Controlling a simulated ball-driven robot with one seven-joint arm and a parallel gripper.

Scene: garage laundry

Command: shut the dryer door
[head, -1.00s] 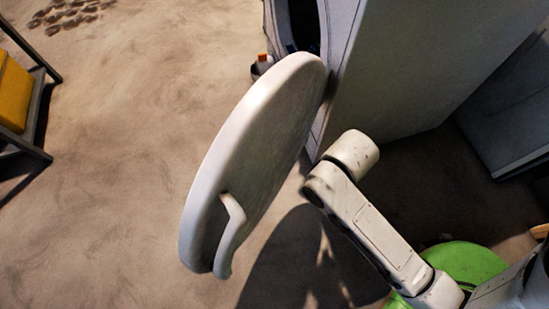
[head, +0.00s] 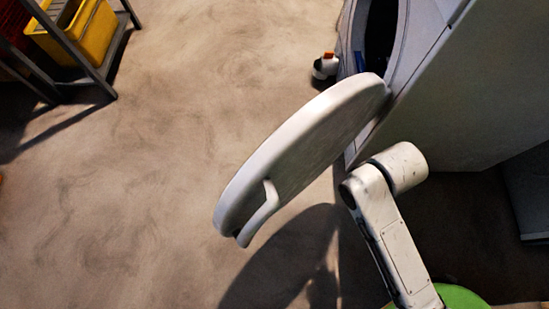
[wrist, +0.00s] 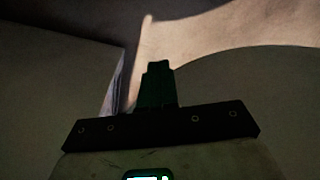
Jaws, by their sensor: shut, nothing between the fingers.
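The dryer (head: 470,95) stands at the top right of the head view, with its dark round opening (head: 378,35) showing. Its round white door (head: 310,140) stands wide open, out over the floor. The door's curved handle (head: 262,212) is near its lower left edge. My arm is just right of the door, but my gripper is hidden in the head view. In the wrist view my gripper (wrist: 157,82) is shut and empty. A pale curved surface, apparently the door (wrist: 250,85), lies to its right, and a flat pale panel to its left. Contact cannot be told.
A small white and dark bottle with an orange cap (head: 326,66) stands on the floor by the dryer's opening. A metal rack with a yellow bin (head: 85,32) is at the top left. The floor (head: 130,190) left of the door is clear.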

